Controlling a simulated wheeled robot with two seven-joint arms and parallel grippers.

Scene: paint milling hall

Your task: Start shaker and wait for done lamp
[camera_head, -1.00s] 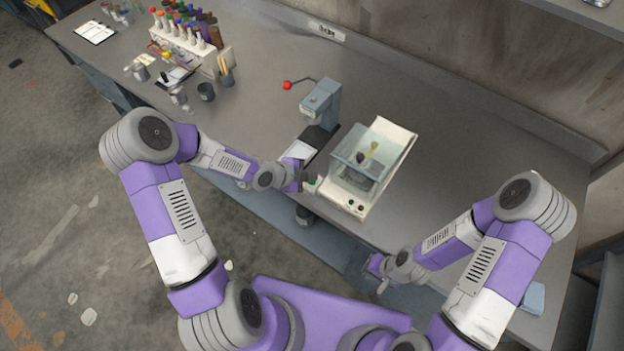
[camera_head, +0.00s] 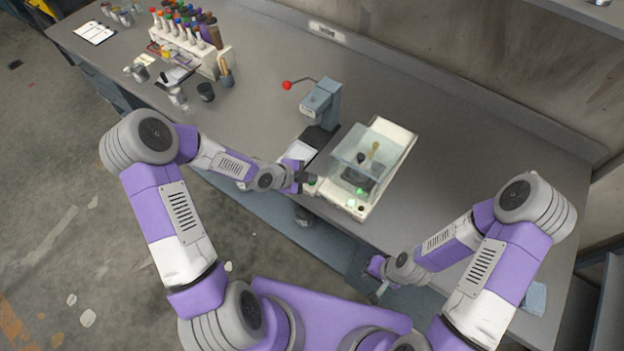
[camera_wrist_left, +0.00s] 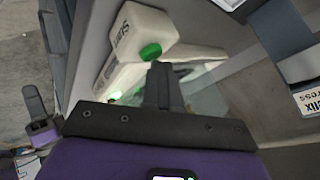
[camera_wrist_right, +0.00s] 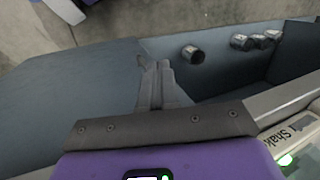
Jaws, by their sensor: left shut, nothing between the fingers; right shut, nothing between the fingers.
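The shaker (camera_head: 383,199) is a cream box under a clear cover, with a dark item and a yellowish stick inside. A green lamp (camera_head: 350,203) glows on its front, next to a dark one (camera_head: 361,208). The glow also shows in the left wrist view (camera_wrist_left: 115,95). A green button (camera_wrist_left: 150,52) sits on a cream block at the shaker's left. My left gripper (camera_head: 311,179) is shut and empty, its fingertips (camera_wrist_left: 163,66) close to the button; contact cannot be told. My right gripper (camera_head: 382,290) is shut and empty, beyond the bench's front edge, fingertips together (camera_wrist_right: 154,66).
A grey press (camera_head: 321,101) with a red-knobbed lever stands left of the shaker. A bottle rack (camera_head: 190,45), cups and a clipboard (camera_head: 95,33) are at the far left. A blue cloth (camera_head: 534,298) lies at the right. The bench right of the shaker is clear.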

